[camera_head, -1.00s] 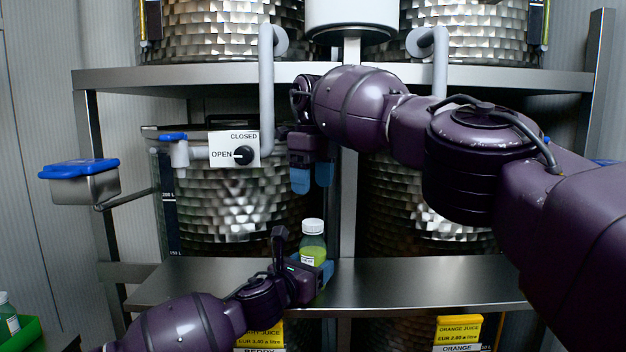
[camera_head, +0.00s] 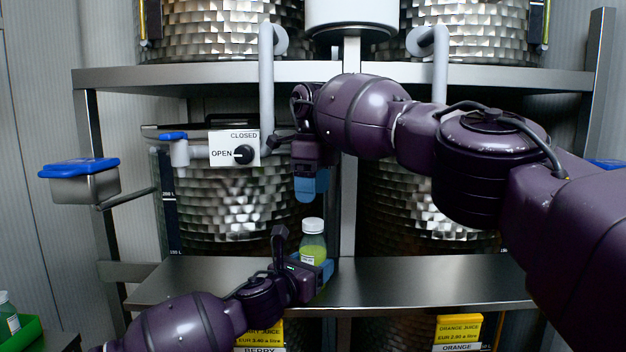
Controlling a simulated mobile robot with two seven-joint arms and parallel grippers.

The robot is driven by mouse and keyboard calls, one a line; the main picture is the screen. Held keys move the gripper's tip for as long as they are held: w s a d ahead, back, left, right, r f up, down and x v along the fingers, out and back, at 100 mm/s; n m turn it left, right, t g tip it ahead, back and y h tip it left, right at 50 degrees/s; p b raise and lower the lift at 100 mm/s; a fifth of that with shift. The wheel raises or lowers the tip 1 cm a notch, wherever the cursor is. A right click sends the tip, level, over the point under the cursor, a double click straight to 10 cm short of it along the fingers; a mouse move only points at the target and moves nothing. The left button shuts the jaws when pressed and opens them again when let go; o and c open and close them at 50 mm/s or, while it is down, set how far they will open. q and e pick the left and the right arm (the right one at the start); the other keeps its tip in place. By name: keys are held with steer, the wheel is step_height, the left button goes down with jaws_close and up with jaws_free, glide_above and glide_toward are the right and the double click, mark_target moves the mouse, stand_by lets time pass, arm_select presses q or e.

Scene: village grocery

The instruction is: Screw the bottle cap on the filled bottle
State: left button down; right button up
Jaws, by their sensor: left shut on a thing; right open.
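The bottle (camera_head: 314,242) is clear with yellow-green liquid and a white label. It stands upright at the front shelf, and a white bottle cap (camera_head: 313,225) sits on its top. I cannot tell how tight the cap is. My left gripper (camera_head: 318,274) is shut on the lower part of the bottle, its blue fingertips around it. My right gripper (camera_head: 311,188) points down just above the cap, apart from it. It is open and empty, with its blue fingers seen nearly one behind the other.
The steel shelf (camera_head: 420,282) is clear to the right. Behind stand hammered metal tanks (camera_head: 225,205) with a grey pipe and an OPEN/CLOSED valve plate (camera_head: 234,149). A blue-lidded metal box (camera_head: 82,185) juts out at the left. A green crate (camera_head: 22,338) with a bottle is at bottom left.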

mark_target(313, 221)
steer(key=shift+f, duration=3.2)
steer(key=shift+c, duration=0.3)
steer(key=c, duration=0.9)
steer(key=o, duration=1.1)
steer(key=shift+r, duration=0.15)
steer(key=shift+r, duration=3.65)
arm_select(q)
steer(key=shift+c, duration=0.8)
jaws_free()
